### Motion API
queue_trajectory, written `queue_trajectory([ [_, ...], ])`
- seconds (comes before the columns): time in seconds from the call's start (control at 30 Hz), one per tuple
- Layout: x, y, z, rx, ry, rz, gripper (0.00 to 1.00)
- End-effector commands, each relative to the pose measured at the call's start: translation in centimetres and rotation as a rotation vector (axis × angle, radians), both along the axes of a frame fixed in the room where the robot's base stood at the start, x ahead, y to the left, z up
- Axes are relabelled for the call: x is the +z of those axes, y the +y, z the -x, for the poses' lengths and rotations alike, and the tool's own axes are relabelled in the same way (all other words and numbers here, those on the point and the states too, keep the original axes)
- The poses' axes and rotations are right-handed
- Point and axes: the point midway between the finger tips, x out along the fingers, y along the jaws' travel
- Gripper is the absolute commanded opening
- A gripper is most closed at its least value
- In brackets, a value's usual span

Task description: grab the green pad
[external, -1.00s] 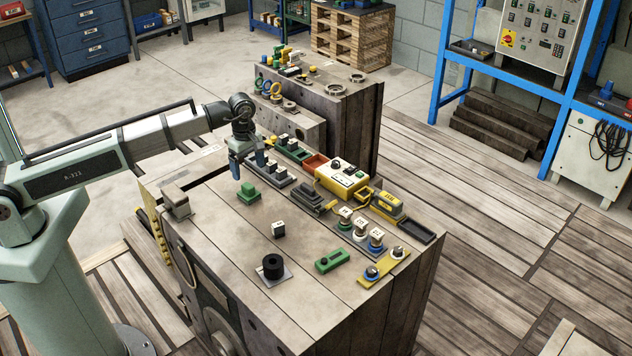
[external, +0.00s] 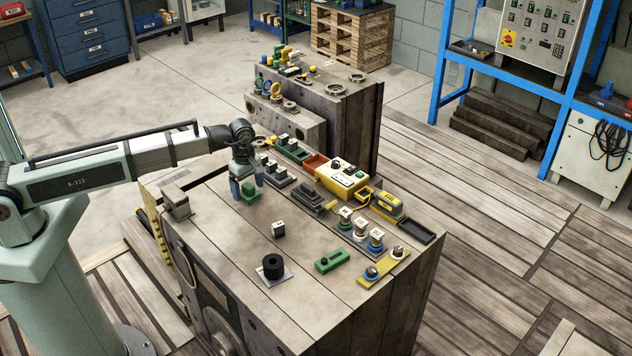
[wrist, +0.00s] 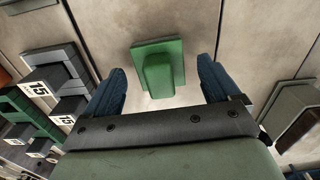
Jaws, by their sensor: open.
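The green pad (external: 250,192) is a flat green plate with a raised green block on it, lying on the wooden bench top (external: 222,222). In the wrist view the green pad (wrist: 158,68) lies between and a little beyond my two blue fingertips. My gripper (external: 248,188) is open and low over the pad, with one finger at each side in the external view. In the wrist view my gripper (wrist: 162,75) holds nothing, and gaps show between the fingers and the pad.
A row of grey blocks with number tags (external: 278,174) stands just right of the pad. A grey block (external: 176,202) sits at the bench's left edge. A yellow control box (external: 342,180) is farther right. The bench in front of the pad is mostly clear.

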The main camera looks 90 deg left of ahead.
Motion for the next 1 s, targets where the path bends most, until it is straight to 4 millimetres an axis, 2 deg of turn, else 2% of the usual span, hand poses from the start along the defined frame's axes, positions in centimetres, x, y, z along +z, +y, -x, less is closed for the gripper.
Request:
queue_trajectory([
  [0.27, -0.26, -0.01, -0.02, 0.0, -0.001, -0.001, 0.88],
  [0.87, -0.24, -0.01, -0.02, 0.0, -0.001, -0.001, 0.31],
  [1.0, -0.24, -0.01, -0.02, 0.0, -0.001, -0.001, 0.28],
])
